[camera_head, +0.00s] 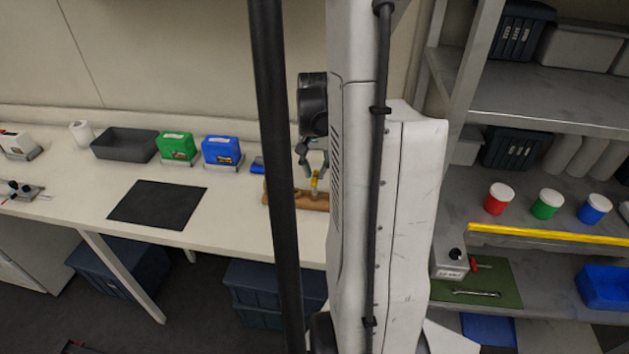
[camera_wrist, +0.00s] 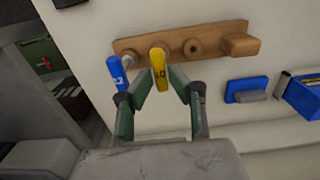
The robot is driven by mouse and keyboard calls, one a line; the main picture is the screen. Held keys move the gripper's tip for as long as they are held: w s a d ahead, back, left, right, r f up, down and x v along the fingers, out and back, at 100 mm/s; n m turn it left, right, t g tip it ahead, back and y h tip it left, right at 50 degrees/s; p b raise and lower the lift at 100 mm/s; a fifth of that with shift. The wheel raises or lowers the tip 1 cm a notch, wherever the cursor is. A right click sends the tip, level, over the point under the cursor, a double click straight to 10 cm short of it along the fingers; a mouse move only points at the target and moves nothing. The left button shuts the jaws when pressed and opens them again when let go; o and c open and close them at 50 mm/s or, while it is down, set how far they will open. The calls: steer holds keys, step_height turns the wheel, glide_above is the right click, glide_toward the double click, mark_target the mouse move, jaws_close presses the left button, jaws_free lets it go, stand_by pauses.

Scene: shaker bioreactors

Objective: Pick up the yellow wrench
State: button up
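The yellow wrench (camera_wrist: 158,66) shows as a yellow handle standing in a wooden holder (camera_wrist: 212,33) in the wrist view. In the head view it is a small yellow shape (camera_head: 315,180) above the wooden holder (camera_head: 311,201), partly hidden by my arm. My gripper (camera_wrist: 159,76) is open, with one finger on each side of the yellow handle. I cannot tell whether either finger touches it. The lower end of the wrench is hidden. A blue-handled tool (camera_wrist: 119,72) stands in the holder just left of my left finger.
An empty hole (camera_wrist: 192,47) is in the holder to the right. A blue object (camera_wrist: 246,89) lies on the bench beyond. A black mat (camera_head: 158,204), grey tray (camera_head: 124,144), green box (camera_head: 177,146) and blue box (camera_head: 221,151) are on the bench. Shelves with coloured jars (camera_head: 547,205) stand right.

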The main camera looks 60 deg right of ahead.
mark_target(315, 192)
steer(key=shift+f, duration=2.8)
jaws_close()
